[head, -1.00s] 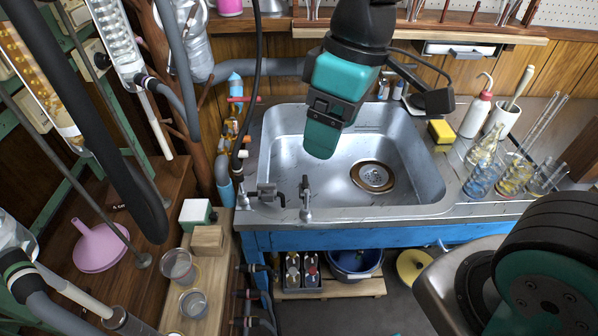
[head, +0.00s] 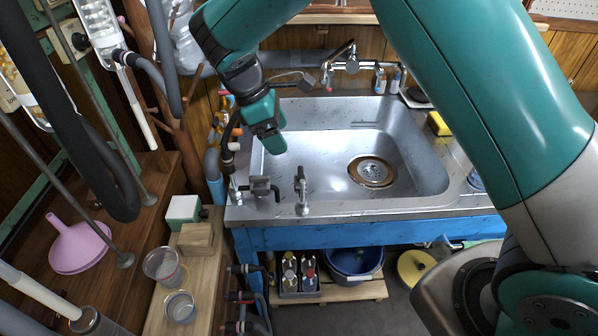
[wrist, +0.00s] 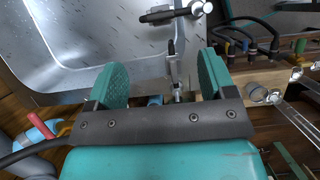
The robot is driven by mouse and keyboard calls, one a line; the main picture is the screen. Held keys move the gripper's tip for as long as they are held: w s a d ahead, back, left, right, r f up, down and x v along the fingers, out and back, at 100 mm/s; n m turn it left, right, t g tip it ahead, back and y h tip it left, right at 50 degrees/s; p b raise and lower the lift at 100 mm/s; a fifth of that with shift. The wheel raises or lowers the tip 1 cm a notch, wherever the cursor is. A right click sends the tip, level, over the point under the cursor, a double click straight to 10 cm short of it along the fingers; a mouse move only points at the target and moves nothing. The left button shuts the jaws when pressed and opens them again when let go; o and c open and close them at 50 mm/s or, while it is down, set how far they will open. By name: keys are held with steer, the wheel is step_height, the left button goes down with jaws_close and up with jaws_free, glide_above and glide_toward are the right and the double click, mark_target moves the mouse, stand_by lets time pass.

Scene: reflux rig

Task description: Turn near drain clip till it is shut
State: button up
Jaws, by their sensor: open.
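My gripper (head: 273,143) is over the left side of the steel sink (head: 330,205), pointing down, and its jaws are open and empty in the wrist view (wrist: 162,84). Two small metal fittings with dark levers stand on the sink's front rim: a left one (head: 263,188) and a right one (head: 301,188). In the wrist view the left fitting (wrist: 175,68) shows between the fingers, farther off, and the right one (wrist: 170,16) lies above it. The left lever lies crosswise in the head view. I cannot tell for certain which fitting is the near drain clip.
Hoses and pipes with small valves crowd the sink's left side. A swing tap (head: 340,62) is behind the sink. The basin is clear around its drain.

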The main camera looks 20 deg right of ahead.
mark_target(300, 172)
steer(key=x, duration=1.1)
steer(key=shift+f+b, duration=0.3)
steer(key=shift+b, duration=0.05)
steer(key=c, duration=0.9)
steer(key=shift+c, duration=0.2)
